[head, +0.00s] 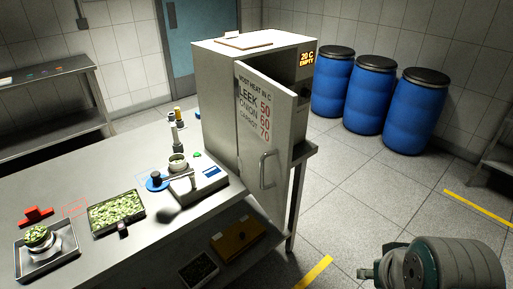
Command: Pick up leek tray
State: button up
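A shallow dark tray (92,228) full of chopped pale-green pieces, which look like leek, lies on the steel table at the left. A small dark object (123,231) sits at its front edge. A second, metal tray (68,262) to its left holds a bowl of green pieces (38,238). Only a thick grey-green part of my own arm shows at the bottom right, well away from the table. My gripper's fingers are not visible, so what they hold is hidden.
A scale (205,178) and red block (36,215) are near the trays. Blue barrels (373,95) line the wall.

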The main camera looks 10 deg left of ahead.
aim_at(110, 214)
jog(key=u, duration=1.9)
jog(key=i+l+u, duration=0.15)
jog(key=i, duration=0.4)
jog(key=i+l+u, duration=0.2)
jog(key=i+l, duration=0.25)
jog(key=i, duration=0.1)
